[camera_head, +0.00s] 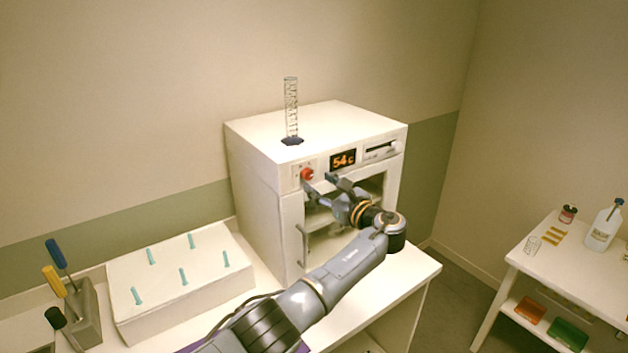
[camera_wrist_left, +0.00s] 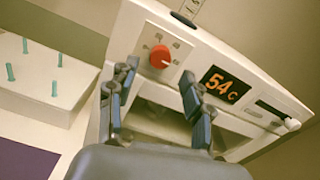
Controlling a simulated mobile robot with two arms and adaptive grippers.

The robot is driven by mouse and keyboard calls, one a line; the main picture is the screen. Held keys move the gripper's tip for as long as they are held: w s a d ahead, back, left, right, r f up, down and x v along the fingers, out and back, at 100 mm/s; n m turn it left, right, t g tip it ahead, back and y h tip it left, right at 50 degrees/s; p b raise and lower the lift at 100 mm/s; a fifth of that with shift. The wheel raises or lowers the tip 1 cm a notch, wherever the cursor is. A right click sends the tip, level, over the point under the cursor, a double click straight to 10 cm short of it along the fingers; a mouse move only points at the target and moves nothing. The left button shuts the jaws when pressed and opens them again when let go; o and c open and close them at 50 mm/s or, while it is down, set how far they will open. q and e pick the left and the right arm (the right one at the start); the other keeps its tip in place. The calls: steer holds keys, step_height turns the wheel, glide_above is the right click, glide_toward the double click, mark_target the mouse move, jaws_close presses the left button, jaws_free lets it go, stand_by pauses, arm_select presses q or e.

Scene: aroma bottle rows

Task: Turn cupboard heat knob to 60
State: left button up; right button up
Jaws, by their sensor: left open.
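The white heat cupboard (camera_head: 262,180) stands on the bench, with a red heat knob (camera_head: 306,174) on its upper front panel. In the left wrist view the knob (camera_wrist_left: 160,57) sits on a small plate with marks around it, too small to read. The display (camera_head: 343,160) reads 54 C; it also shows in the left wrist view (camera_wrist_left: 224,88). My left gripper (camera_head: 318,183) is open and empty in front of the cupboard. In the left wrist view its fingers (camera_wrist_left: 155,80) are spread, with the knob beyond and between their tips, apparently not touched. My right gripper is not in view.
A glass measuring cylinder (camera_head: 291,108) stands on the cupboard top. A slider (camera_head: 381,149) is right of the display. A white block with several teal pegs (camera_head: 180,290) and a holder with coloured-handled tools (camera_head: 80,318) are at left. A side table (camera_head: 560,262) with bottles is at right.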

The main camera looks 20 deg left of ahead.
arm_select(q)
steer(key=v, duration=0.7)
steer(key=shift+s+d, duration=0.2)
steer(key=shift+d, duration=0.1)
